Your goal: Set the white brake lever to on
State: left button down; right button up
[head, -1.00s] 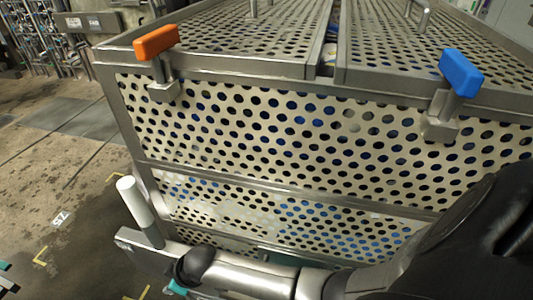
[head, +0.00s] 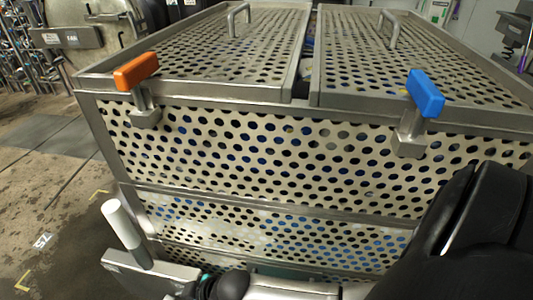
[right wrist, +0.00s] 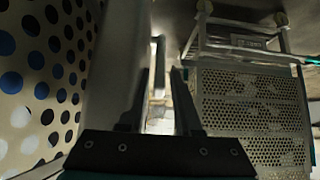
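The white brake lever (head: 121,223) is a short white cylinder at the lower left of the head view. I cannot pick out the lever there. My left gripper is not in view.
A perforated metal basket (head: 320,203) fills the middle, with an orange handle (head: 136,71) and a blue handle (head: 426,93) on its near upper edge. The right wrist view shows another perforated metal unit (right wrist: 250,118) at right. Floor (head: 45,190) left of the lever is clear.

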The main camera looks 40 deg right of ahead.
jog(key=p+v, duration=0.9)
jog(key=v, duration=0.1)
jog(key=s+d+f+m+g+h+b, duration=0.2)
jog(key=s+f+b, duration=0.3)
jog(key=f, duration=0.7)
jog(key=s+d+f+m+g+h+b, duration=0.2)
jog(key=s+d+f+b, duration=0.2)
jog(key=f, duration=0.8)
jog(key=s+b, duration=0.2)
jog(key=s, duration=0.1)
jog(key=shift+s+d+f+m+g+h, duration=0.2)
jog(key=shift+s+m+g+h, duration=0.1)
jog(key=shift+h, duration=0.1)
jog(key=shift+c, duration=0.3)
